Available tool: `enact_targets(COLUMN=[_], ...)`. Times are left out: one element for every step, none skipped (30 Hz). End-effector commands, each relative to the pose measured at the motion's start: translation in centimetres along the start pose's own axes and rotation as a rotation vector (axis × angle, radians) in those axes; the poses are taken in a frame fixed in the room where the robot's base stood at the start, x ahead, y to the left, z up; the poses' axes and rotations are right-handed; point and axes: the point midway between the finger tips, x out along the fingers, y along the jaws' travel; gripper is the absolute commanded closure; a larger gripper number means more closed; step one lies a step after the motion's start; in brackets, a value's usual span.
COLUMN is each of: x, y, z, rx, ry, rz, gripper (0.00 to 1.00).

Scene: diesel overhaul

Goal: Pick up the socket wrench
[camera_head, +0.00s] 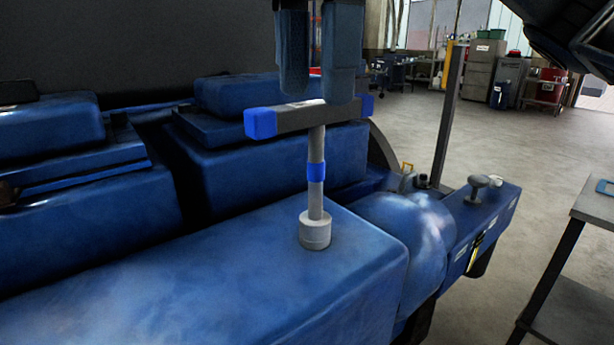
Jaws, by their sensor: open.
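The socket wrench (316,200) stands upright on a flat blue engine top. It has a dark T-shaped crossbar with blue ends, a grey shaft with a blue band, and a round grey socket at the bottom. My gripper (317,94) points down at the top middle of the view. Its two dark fingers are apart, with the fingertips at the crossbar's middle. A thin strip of background shows between the fingers. I cannot tell whether the fingers touch the crossbar or stand in front of or behind it.
The blue engine (200,290) fills the left and middle, with raised blue covers (245,165) behind the wrench. A grey metal table (590,209) stands at the right edge. Open concrete floor (540,150) lies between, with cabinets (484,70) far back.

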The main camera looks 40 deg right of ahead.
Motion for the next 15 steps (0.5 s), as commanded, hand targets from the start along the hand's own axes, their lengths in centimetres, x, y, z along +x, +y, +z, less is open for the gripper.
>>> enact_targets(x=[0.6, 0.8, 1.1, 1.4, 1.7, 2.2, 2.7, 3.1, 3.7, 4.2, 4.7, 5.1, 5.4, 5.7, 5.9], y=[0.0, -0.1, -0.1, -0.1, -0.2, -0.3, -0.4, -0.4, -0.5, -0.6, -0.5, -0.5, -0.5, -0.5, -0.5], z=[0.0, 0.0, 0.0, 0.0, 0.0, 0.0, 0.0, 0.0, 0.0, 0.0, 0.0, -0.1, 0.0, 0.0, 0.0], rx=[0.000, 0.000, -0.001, -0.001, 0.000, -0.001, -0.001, 0.000, 0.000, -0.001, -0.001, -0.001, 0.000, 0.000, 0.000], ry=[0.000, 0.000, 0.000, -0.001, -0.001, -0.001, -0.001, -0.002, -0.001, -0.001, 0.000, 0.001, 0.000, 0.000, 0.001], rz=[-0.001, 0.000, 0.001, 0.000, 0.000, -0.001, -0.001, -0.001, 0.000, -0.001, -0.001, -0.001, -0.001, 0.000, 0.000], gripper=[0.49, 0.49, 0.49, 0.49, 0.49, 0.49, 0.49, 0.49, 0.49, 0.49, 0.49, 0.49, 0.49, 0.49, 0.49])
